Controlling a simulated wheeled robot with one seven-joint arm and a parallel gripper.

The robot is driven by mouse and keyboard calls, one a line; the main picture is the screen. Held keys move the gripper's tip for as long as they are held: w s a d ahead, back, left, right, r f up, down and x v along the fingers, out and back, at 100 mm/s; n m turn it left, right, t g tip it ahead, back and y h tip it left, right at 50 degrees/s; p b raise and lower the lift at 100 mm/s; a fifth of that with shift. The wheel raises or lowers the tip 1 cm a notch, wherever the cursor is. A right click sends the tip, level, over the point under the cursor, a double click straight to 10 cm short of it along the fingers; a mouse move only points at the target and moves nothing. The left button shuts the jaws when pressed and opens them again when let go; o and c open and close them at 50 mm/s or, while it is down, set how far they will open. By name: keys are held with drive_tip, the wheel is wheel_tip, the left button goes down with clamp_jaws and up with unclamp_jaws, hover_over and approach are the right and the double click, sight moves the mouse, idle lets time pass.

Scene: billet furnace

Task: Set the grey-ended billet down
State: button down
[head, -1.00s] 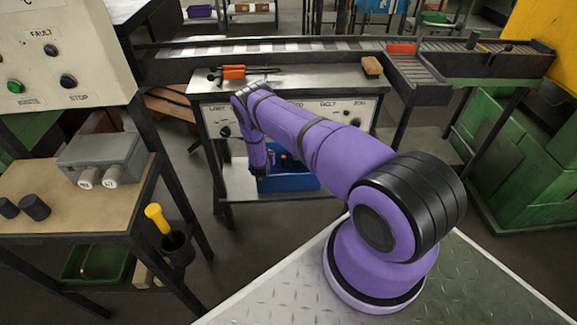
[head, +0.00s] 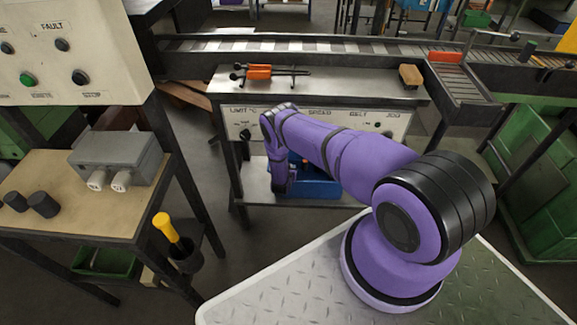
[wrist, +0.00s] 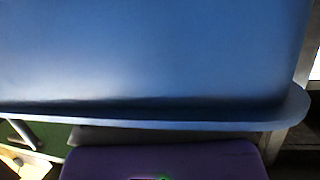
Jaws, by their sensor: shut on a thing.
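My gripper (head: 280,190) hangs down at the end of my purple arm, in front of the control table's lower shelf. Its fingers and whatever is between them cannot be made out in the head view. No grey-ended billet can be made out in my gripper. A blue bin (head: 316,187) stands on the lower shelf, just right of and partly behind my gripper. In the wrist view a large blue surface with a rim (wrist: 160,60) fills most of the picture, seemingly this bin up close. My purple gripper body shows at the bottom edge there, without fingertips.
At left, a bench (head: 75,215) carries a grey block (head: 115,153) with two pale-ended cylinders, and two dark cylinders (head: 43,204). A yellow-handled tool (head: 165,227) stands beside it. The control table (head: 350,85) holds orange-handled tongs (head: 259,72) and a brown block (head: 410,76). A conveyor runs behind.

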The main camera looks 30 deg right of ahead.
drive_tip(key=shift+f, duration=0.1)
drive_tip(key=shift+s+f, duration=0.1)
drive_tip(key=shift+f, duration=0.3)
drive_tip(key=shift+s+f, duration=0.1)
drive_tip(key=shift+f, duration=0.1)
drive_tip(key=c, duration=0.6)
unclamp_jaws()
drive_tip(key=shift+s+a+f, duration=0.15)
drive_tip(key=v, duration=0.4)
drive_tip(key=r+v, duration=0.1)
drive_tip(key=v, duration=0.7)
drive_tip(key=shift+w+r, duration=0.3)
drive_tip(key=shift+w, duration=0.05)
